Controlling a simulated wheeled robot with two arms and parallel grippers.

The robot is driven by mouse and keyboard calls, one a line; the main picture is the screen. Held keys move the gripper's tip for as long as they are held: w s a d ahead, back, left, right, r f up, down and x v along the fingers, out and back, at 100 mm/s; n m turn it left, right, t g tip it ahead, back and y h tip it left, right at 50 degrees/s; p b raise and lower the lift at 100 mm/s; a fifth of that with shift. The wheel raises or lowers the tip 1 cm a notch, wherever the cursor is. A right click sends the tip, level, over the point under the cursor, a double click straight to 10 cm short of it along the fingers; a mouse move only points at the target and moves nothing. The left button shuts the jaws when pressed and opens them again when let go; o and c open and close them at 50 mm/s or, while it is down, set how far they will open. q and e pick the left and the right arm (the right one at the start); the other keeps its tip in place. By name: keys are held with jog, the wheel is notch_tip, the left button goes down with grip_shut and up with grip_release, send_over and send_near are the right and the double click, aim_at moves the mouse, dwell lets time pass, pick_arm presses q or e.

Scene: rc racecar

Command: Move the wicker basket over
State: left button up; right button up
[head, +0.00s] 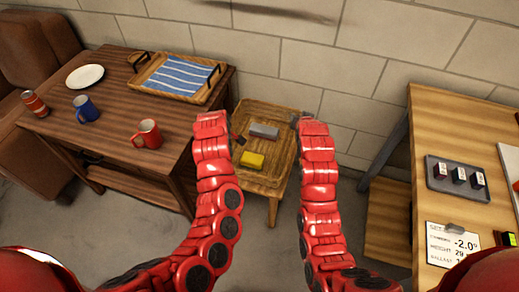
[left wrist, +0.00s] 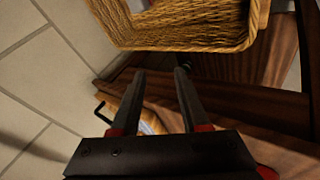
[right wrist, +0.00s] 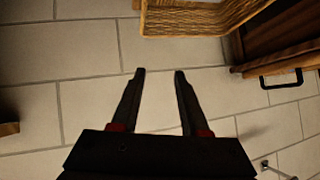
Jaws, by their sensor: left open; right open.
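The wicker basket (head: 283,112) is a shallow woven basket between my two arms, with a grey block (head: 264,131) and a yellow block (head: 252,159) in it. In the left wrist view its woven wall (left wrist: 190,38) fills the top, beyond the fingertips. In the right wrist view its edge (right wrist: 200,22) shows at the top. My left gripper (left wrist: 160,72) is open and empty at the basket's left side. My right gripper (right wrist: 158,73) is open and empty at its right side. Neither visibly grips the rim; the head view does not show the exact gaps.
A brown table (head: 110,120) at left bears a tray (head: 150,92) with a striped cloth, a white plate (head: 85,76), a blue mug (head: 87,110), a red mug (head: 148,134) and a can (head: 35,103). A wooden workbench (head: 430,130) stands at right. A block wall (head: 280,60) is close behind.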

aim_at(291, 152)
pick_arm(q)
jog(key=s+d+n+g+b, duration=0.1)
jog(key=s+n+g+b, duration=0.1)
jog(key=s+g, duration=0.4)
jog(key=s, duration=0.4)
jog(key=shift+s+d+h, duration=0.3)
jog(key=shift+d+h, duration=0.05)
jog(key=shift+h, duration=0.05)
pick_arm(e)
jog(key=s+a+f+m+g, duration=0.1)
jog(key=s+f+g, duration=0.3)
jog(key=s+g, duration=0.2)
jog(key=shift+s+f, duration=0.25)
jog(key=shift+s, duration=0.3)
pick_arm(q)
jog(key=shift+f, duration=0.15)
pick_arm(e)
jog(key=shift+a+f, duration=0.1)
